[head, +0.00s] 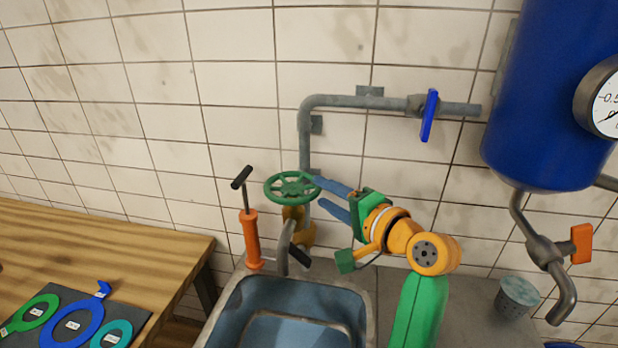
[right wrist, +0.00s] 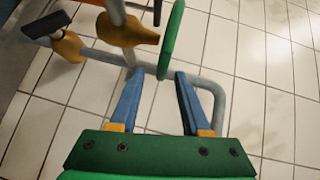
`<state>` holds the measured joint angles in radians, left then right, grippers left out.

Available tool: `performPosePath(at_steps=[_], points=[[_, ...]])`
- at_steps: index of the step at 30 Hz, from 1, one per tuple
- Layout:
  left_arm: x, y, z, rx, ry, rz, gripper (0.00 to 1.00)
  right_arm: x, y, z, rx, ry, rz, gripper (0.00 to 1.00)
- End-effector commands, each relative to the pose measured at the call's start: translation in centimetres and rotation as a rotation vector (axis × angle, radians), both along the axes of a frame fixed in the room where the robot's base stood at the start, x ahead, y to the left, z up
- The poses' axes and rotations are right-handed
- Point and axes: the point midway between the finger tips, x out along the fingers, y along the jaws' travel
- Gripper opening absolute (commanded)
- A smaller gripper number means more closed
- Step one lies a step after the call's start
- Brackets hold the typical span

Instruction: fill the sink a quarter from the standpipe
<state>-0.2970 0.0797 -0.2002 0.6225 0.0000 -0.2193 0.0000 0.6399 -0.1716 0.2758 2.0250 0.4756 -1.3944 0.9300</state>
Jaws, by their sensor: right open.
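The standpipe's green handwheel (head: 280,198) stands at the wall behind the sink (head: 228,311), above a yellow valve body (head: 292,214). A grey spout (head: 284,252) points down over the sink's back edge. No stream shows at the spout; I cannot tell whether the blue-grey basin holds water. My right gripper (head: 318,191) is open at the wheel's right rim. In the right wrist view the wheel (right wrist: 172,40) is seen edge-on, its near end between the fingertips (right wrist: 160,76). Whether they touch it is unclear. My left gripper is not in view.
An orange hand pump (head: 251,240) stands left of the spout. A grey wall pipe (head: 355,102) with a blue lever (head: 429,115) runs above. A blue tank (head: 550,100) with a gauge hangs at right. A wooden table (head: 110,250) with colored rings is at left.

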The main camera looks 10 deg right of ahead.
Motion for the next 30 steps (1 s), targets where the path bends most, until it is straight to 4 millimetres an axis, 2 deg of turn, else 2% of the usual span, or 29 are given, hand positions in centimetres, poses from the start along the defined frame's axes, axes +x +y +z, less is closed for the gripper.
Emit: performPosePath(at_steps=[6, 9, 20, 21, 26, 30], points=[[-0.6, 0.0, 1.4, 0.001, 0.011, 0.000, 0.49, 3.5, 1.7, -0.4, -0.001, 0.006, 0.003, 0.47], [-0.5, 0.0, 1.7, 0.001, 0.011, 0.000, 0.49, 4.6, 2.1, -0.6, -0.001, 0.003, 0.003, 0.47], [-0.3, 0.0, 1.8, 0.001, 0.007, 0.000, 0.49, 5.4, 2.5, -0.9, -0.003, 0.002, 0.001, 0.47], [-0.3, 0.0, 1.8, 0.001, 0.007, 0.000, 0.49, 5.4, 2.5, -0.9, -0.003, 0.002, 0.001, 0.44], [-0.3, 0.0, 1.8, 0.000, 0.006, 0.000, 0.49, 5.4, 2.5, -0.9, -0.003, 0.002, 0.001, 0.01], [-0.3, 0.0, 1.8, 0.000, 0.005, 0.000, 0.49, 5.4, 2.5, -1.0, -0.004, 0.004, 0.001, 0.00]])
